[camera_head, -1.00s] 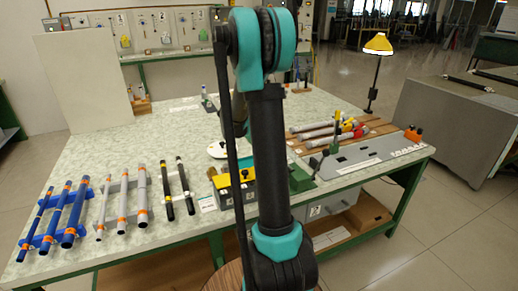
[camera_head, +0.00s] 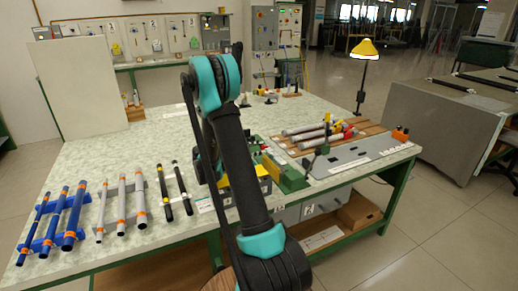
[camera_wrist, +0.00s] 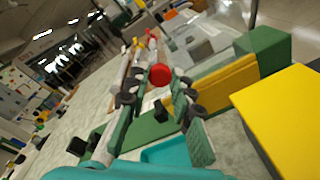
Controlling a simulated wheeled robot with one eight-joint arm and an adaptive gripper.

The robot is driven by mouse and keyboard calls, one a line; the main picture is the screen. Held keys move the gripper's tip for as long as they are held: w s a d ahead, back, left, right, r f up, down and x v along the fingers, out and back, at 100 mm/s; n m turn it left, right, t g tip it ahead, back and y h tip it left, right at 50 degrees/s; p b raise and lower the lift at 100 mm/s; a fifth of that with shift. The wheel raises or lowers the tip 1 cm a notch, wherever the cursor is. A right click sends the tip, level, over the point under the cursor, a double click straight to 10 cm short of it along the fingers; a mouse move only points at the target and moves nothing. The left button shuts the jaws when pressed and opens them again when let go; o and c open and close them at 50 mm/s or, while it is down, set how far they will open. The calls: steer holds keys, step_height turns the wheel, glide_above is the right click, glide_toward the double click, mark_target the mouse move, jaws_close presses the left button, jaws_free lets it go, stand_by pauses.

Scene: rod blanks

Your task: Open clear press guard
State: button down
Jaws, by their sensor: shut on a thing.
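The green press base (camera_head: 290,178) stands near the front edge of the table, partly behind my arm in the head view. In the wrist view its green body (camera_wrist: 145,132) and a yellow block (camera_wrist: 225,86) lie below and right of my gripper (camera_wrist: 157,92). The gripper's two fingers stand on either side of a round red knob (camera_wrist: 160,75), and it appears shut on this knob. I cannot make out the clear guard's panel or tell whether it is open.
Blue rods (camera_head: 73,217), grey rods (camera_head: 121,205) and black rods (camera_head: 175,190) lie at the table's left. Grey rods with coloured ends (camera_head: 305,132) lie on a wooden rack behind a grey plate (camera_head: 345,160). A lamp (camera_head: 364,50) stands at the back right.

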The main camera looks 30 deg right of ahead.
stand_by(0.4)
steer(key=c, duration=1.3)
jaws_free()
steer(key=a, duration=1.2)
steer(key=shift+r, duration=0.45)
steer(key=shift+c, duration=0.2)
